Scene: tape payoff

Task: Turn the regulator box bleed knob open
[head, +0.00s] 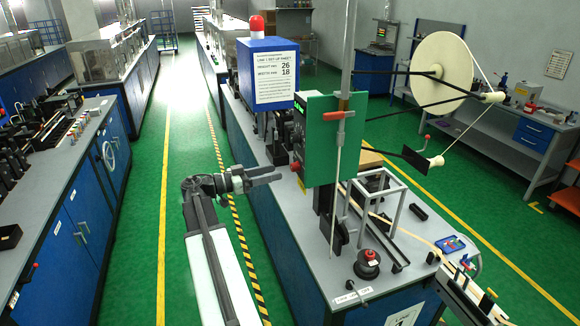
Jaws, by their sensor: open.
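My gripper (277,176) reaches in from the left at bench height, its jaws apart and empty, fingertips pointing right. The knob's turn position is too small to tell.
A blue cabinet (268,72) with a set-up sheet and a red beacon (257,26) stands behind. A red handle (338,115) crosses the green panel. A large cream reel (440,75) hangs at right on black arms. The green aisle floor (185,130) at left is clear.

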